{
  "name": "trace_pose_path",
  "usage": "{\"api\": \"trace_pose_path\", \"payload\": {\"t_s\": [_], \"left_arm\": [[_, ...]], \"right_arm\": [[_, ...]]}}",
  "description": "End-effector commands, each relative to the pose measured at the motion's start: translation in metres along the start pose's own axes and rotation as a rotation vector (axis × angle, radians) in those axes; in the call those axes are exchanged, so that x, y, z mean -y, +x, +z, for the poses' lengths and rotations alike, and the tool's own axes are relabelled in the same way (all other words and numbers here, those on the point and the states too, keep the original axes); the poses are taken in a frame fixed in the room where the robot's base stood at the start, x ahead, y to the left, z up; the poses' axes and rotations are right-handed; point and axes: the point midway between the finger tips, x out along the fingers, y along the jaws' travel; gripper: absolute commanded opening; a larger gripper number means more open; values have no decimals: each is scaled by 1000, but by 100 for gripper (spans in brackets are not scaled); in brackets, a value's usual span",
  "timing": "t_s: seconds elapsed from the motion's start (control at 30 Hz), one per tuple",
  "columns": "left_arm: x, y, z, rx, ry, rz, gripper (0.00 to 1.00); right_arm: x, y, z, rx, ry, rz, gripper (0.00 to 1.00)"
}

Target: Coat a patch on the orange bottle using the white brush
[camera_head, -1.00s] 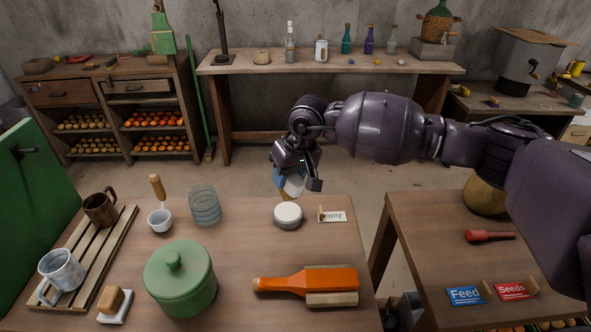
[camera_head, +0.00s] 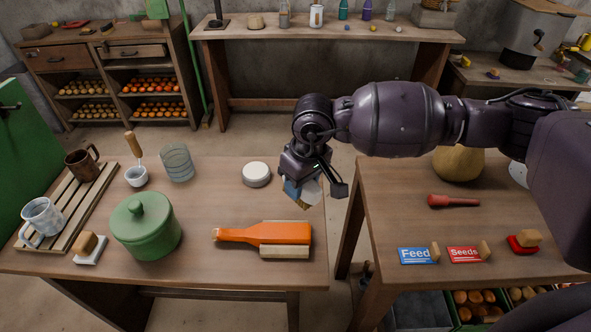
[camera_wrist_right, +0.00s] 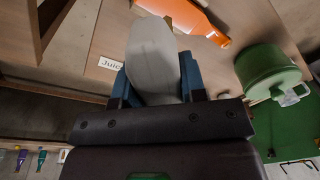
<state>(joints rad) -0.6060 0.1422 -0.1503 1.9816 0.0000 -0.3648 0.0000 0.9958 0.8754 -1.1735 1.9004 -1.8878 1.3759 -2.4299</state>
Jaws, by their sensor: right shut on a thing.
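The orange bottle (camera_head: 270,233) lies on its side near the front right of the left table, its neck to the left. It rests at a pale wooden stand (camera_head: 285,252). My right gripper (camera_head: 309,190) is shut on the white brush (camera_head: 311,193), above the table's right edge, behind and right of the bottle. The bristle end points down and is apart from the bottle. In the right wrist view, the pale brush (camera_wrist_right: 152,50) sits between the blue fingers, and the bottle (camera_wrist_right: 205,22) is beyond it. My left gripper is out of view.
A round white-topped tin (camera_head: 256,174) stands behind the bottle. A green lidded pot (camera_head: 146,228) stands left of it. A Juice card (camera_wrist_right: 110,63) shows in the wrist view. A gap separates this table from the right table, with Feed (camera_head: 416,256) and Seeds (camera_head: 464,254) cards.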

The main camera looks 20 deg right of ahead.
Motion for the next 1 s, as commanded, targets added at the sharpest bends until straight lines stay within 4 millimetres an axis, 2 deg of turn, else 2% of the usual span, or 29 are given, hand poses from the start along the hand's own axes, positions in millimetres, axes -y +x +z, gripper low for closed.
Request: {"api": "trace_pose_path", "payload": {"t_s": [0.13,0.37,0.8,1.0], "left_arm": [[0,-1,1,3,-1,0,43],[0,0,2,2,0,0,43],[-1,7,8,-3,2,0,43],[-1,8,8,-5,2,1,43]], "right_arm": [[-2,-2,10,44,-24,43,19],[-3,2,11,81,-28,79,19],[-6,39,14,82,-26,78,19],[-7,49,15,81,-26,78,19]]}}
